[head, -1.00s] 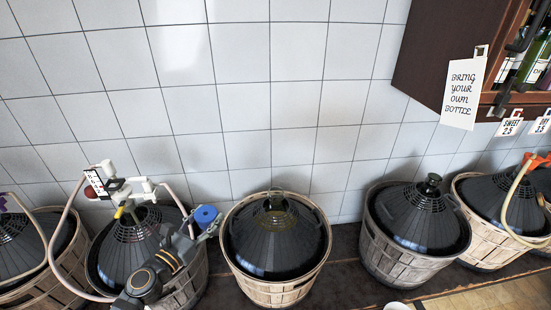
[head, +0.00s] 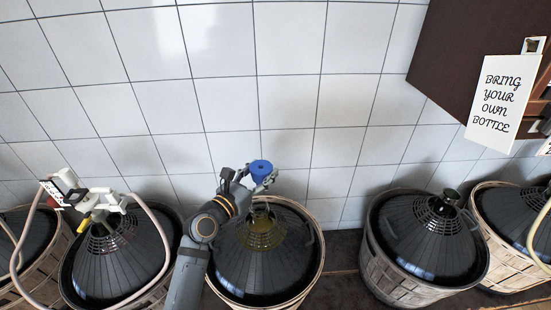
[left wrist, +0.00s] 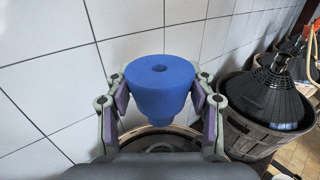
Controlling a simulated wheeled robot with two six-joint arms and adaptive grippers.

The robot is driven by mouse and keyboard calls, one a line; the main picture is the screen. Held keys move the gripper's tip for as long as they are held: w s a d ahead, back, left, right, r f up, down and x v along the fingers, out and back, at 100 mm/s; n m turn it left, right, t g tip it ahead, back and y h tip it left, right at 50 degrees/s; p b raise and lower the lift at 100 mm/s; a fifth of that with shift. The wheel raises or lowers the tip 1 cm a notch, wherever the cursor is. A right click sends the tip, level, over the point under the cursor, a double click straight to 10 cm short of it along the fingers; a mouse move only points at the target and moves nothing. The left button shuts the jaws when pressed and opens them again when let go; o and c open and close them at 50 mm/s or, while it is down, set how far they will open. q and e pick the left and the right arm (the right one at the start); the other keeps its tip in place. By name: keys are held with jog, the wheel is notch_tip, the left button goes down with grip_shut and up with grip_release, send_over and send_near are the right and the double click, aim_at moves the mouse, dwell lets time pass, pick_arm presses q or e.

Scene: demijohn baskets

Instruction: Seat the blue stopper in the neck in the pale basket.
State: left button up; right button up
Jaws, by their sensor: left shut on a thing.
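My left gripper (head: 250,182) is shut on the blue stopper (head: 261,167). The stopper is upright, wide end up, with a hole in its top. It also shows in the left wrist view (left wrist: 161,84), between the two fingers, its narrow end pointing down. The pale basket (head: 320,264) stands below, holding a demijohn under a dark ribbed cover (head: 285,262). Yellowish-green glass (head: 262,232) shows through the cover's top. The stopper is above the neck region and apart from it; the neck's mouth is mostly hidden by the gripper. My right gripper is not in view.
A demijohn with a white tap and hose (head: 100,200) stands close on the left. A darker basket (head: 392,268) with a dark-topped demijohn stands to the right, across a gap. The tiled wall (head: 290,100) is close behind. A cabinet with a sign (head: 497,103) hangs upper right.

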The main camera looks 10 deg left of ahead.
aim_at(254, 174)
pick_arm(q)
jog(key=s, duration=0.1)
jog(key=s+a+r, duration=0.1)
jog(key=shift+s+a+r, duration=0.1)
jog(key=shift+s+r, duration=0.15)
jog(key=shift+s, duration=0.1)
jog(key=shift+w+p, duration=0.25)
jog(key=shift+p, duration=0.4)
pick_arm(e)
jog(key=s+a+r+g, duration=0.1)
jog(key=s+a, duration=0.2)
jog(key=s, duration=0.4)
pick_arm(q)
notch_tip(254, 174, down, 7)
jog(key=b, duration=0.5)
jog(key=shift+w+f, duration=0.2)
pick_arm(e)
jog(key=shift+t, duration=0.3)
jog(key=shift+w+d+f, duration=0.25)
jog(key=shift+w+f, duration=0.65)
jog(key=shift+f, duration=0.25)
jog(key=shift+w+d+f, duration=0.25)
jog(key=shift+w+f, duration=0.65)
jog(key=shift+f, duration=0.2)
pick_arm(q)
jog(key=shift+d, duration=0.2)
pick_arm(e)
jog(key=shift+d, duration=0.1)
